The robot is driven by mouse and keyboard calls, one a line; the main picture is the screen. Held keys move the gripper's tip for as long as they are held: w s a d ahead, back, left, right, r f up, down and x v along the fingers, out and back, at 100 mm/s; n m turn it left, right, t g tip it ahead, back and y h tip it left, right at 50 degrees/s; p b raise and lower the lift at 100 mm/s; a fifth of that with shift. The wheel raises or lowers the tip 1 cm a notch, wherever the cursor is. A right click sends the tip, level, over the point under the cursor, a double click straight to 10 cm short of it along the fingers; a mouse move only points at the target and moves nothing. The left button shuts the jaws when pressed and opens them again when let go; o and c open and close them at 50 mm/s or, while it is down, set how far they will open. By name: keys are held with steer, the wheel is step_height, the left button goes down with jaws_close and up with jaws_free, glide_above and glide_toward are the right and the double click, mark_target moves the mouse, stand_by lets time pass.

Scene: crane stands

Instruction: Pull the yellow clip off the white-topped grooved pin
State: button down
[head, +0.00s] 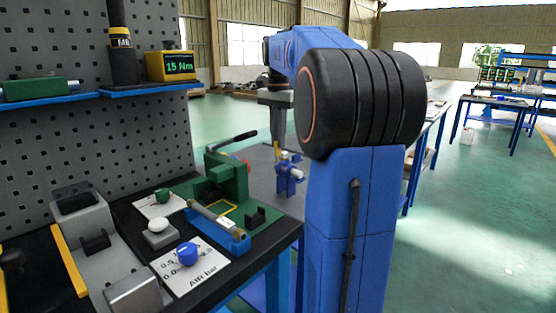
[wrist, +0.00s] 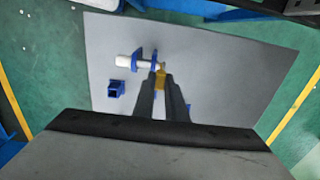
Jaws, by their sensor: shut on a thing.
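The pin lies sideways in a blue stand (wrist: 137,58); its white top (wrist: 123,62) points left in the wrist view. In the head view the stand (head: 287,182) and white top (head: 298,174) show just left of my blue arm. My gripper (wrist: 160,82) is shut on the yellow clip (wrist: 160,75), at the pin's end away from the white top. The clip also shows in the head view (head: 277,149), beside the stand. Whether it still sits in the pin's groove is hidden by the fingers.
The stand is on a grey tabletop (wrist: 225,75), largely clear around it. In the head view, a dark bench with a green clamp fixture (head: 228,178), a blue knob (head: 187,254) and a pegboard (head: 130,130) is at left.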

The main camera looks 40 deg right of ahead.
steer(key=shift+r, duration=1.1)
